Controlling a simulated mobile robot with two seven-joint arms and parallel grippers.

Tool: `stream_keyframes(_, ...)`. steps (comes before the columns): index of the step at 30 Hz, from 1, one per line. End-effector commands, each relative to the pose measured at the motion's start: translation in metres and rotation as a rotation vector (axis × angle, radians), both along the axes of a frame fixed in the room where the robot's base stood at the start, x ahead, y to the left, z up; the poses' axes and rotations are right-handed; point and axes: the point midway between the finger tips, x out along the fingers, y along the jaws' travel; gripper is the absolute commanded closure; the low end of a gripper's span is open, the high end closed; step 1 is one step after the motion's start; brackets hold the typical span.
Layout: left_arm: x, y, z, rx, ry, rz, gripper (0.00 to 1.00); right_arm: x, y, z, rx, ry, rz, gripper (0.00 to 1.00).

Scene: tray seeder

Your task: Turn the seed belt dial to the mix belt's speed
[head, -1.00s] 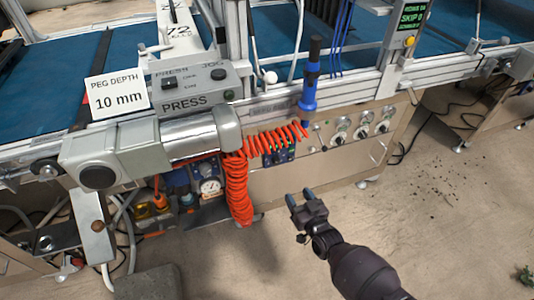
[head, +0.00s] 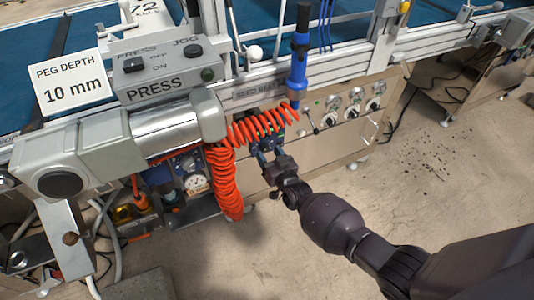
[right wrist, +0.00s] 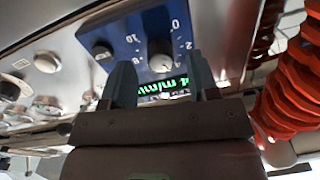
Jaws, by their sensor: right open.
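A blue panel (head: 281,139) sits on the machine's front below a label strip reading SEED BELT, partly hidden by the orange coiled hose and my gripper. My right gripper (head: 268,157) is in front of the panel. In the wrist view its open fingers (right wrist: 158,62) stand either side of the dial; contact cannot be told. My left gripper is not in view.
The orange coiled hose (head: 225,180) hangs just left of my right gripper. A blue-handled tool (head: 298,60) hangs above the panel. Several round knobs (head: 354,96) sit on the front to the right. A small dark knob (right wrist: 101,52) shares the blue panel. Floor at right is open.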

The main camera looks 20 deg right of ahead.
Motion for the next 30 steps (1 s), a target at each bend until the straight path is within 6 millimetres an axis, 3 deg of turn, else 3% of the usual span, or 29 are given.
stream_keyframes(14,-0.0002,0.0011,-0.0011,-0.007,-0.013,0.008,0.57,0.0109,0.0009,0.0005,0.000,0.000,0.000,0.45)
stream_keyframes(24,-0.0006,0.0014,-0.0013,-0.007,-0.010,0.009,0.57,0.0107,0.0009,0.0004,0.000,0.000,0.000,0.95)
stream_keyframes(30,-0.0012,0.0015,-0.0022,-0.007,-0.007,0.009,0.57,0.0104,0.0009,-0.0003,0.013,0.001,0.000,0.95)
